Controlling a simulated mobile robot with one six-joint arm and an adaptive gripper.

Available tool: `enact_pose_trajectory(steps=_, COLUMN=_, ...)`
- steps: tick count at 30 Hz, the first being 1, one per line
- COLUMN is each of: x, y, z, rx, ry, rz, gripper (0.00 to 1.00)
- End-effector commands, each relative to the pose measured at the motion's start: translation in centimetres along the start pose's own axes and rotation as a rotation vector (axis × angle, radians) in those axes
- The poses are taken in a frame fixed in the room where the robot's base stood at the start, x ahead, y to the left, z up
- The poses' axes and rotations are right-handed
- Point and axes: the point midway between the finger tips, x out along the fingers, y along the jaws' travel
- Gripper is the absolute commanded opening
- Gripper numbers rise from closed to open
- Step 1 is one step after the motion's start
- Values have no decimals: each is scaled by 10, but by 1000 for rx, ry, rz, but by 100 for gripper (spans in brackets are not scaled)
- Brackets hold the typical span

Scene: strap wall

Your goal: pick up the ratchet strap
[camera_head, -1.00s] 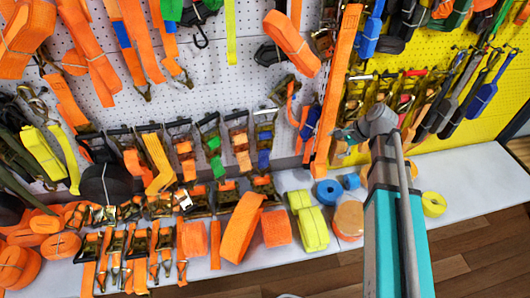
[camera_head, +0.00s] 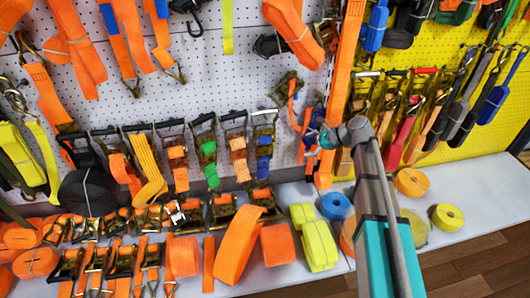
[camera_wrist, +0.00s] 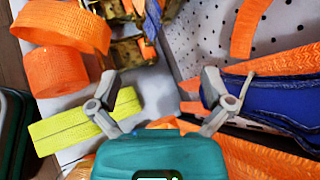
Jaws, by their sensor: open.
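Several ratchet straps with metal buckles hang in a row on the white pegboard, among them one with orange webbing (camera_head: 238,158) and one with blue webbing (camera_head: 263,165). I cannot tell which one the task means. My gripper (camera_head: 325,138) is in front of the wall, right of that row, near a long hanging orange strap (camera_head: 345,85). In the wrist view my gripper (camera_wrist: 165,80) is open, with nothing between its fingers. A blue strap (camera_wrist: 275,105) shows beside and beyond the right finger. Ratchet buckles (camera_wrist: 130,48) show beyond the fingers, partly cut off by the frame.
The white shelf (camera_head: 475,185) below holds several buckles and rolls, including a yellow roll (camera_head: 318,245), a blue roll (camera_head: 336,206) and an orange roll (camera_head: 278,244). A yellow pegboard (camera_head: 490,125) with more straps is at the right. The shelf's right end is clear.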

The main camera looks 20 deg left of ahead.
Motion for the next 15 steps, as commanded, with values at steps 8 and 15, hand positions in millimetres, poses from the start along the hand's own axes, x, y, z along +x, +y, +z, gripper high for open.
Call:
enact_pose_trajectory(steps=8, x=1, y=0, z=1, rx=-2, ry=1, rz=1, gripper=100)
enact_pose_trajectory(steps=15, x=14, y=-3, z=10, rx=-3, ry=1, rz=1, gripper=100)
